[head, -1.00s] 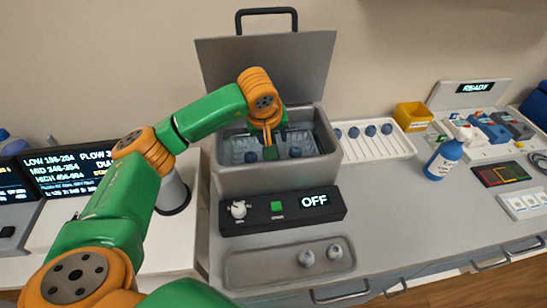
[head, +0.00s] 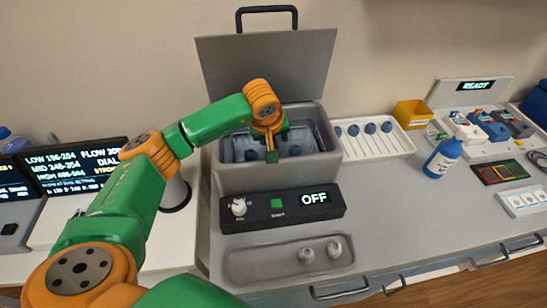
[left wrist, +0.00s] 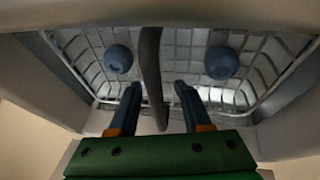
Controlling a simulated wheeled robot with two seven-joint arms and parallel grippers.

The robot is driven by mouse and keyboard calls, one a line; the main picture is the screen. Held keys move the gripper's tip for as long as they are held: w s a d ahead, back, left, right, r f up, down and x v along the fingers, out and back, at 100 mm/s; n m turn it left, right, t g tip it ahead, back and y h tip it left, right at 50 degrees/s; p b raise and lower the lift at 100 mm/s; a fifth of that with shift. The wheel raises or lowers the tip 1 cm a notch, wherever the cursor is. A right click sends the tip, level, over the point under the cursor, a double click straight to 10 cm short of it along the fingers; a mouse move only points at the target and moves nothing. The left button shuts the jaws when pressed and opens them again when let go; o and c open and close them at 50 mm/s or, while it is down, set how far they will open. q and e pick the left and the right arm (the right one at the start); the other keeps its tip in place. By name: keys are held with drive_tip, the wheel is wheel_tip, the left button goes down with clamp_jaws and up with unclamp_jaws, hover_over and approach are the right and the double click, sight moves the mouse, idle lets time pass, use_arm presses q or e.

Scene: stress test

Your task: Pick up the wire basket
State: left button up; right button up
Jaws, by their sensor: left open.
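The wire basket (left wrist: 185,48) sits inside the grey open tank (head: 330,142). Its mesh shows in the left wrist view, and a dark bar (left wrist: 151,75), apparently its handle, runs across it. Two round blue-grey items (left wrist: 221,62) lie in the basket. My left gripper (left wrist: 155,88) is open and points down into the tank, with one finger on each side of the bar in the left wrist view. I cannot tell whether the fingers touch the bar. My arm hides part of the basket in the head view. My right gripper is not in view.
The tank's lid (head: 268,65) stands open behind it. A control panel reading OFF (head: 282,208) and a shallow tray (head: 287,262) lie in front. A white rack (head: 374,139), yellow bin (head: 412,114) and blue bottle (head: 443,158) stand to the right.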

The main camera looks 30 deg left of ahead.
use_arm(q)
clamp_jaws()
idle(1.4)
